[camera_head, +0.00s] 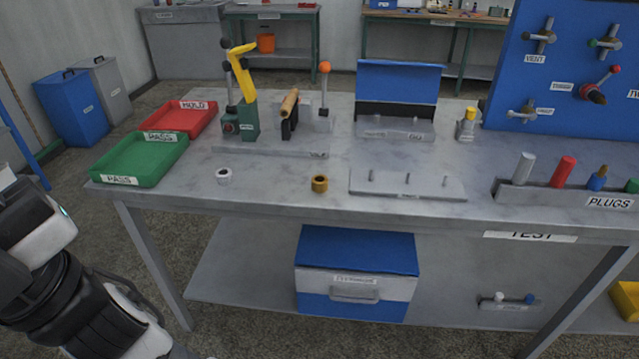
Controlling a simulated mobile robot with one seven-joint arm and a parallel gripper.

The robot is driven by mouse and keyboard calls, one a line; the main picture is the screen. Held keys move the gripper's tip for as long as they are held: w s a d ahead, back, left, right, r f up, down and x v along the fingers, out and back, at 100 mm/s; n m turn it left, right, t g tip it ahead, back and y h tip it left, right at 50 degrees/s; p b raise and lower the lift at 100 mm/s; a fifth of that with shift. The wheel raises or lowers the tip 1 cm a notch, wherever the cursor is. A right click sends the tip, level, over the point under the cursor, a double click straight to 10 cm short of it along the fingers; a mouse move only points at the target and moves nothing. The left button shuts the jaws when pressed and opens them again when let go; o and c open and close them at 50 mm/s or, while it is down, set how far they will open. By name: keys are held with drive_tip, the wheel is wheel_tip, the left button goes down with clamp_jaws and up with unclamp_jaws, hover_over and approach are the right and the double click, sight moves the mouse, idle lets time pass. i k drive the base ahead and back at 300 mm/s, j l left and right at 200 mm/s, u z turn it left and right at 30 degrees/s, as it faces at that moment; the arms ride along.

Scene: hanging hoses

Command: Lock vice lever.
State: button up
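A grey fixture plate (270,148) on the bench carries several levers. I cannot tell for certain which one is the vice lever. An orange-knobbed lever (325,88) stands upright on a grey block at the plate's right end. A tan-handled black clamp piece (289,112) is beside it, with its handle tilted. At the left end are a green body (248,119) with a bent yellow lever (241,68) and a thin black-knobbed lever (228,75). My arm shows at the lower left, away from the fixture. My gripper is not visible.
Green (139,160) and red (185,118) trays sit left of the fixture. A white ring (224,176) and a brass ring (320,184) lie in front. A pin plate (407,184), plug rack (560,199) and blue panel (560,70) are to the right.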

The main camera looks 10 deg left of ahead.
sight(325, 67)
drive_tip(key=i+j, duration=0.25)
drive_tip(key=i, duration=0.15)
drive_tip(key=i+j, duration=0.3)
drive_tip(key=i, duration=0.1)
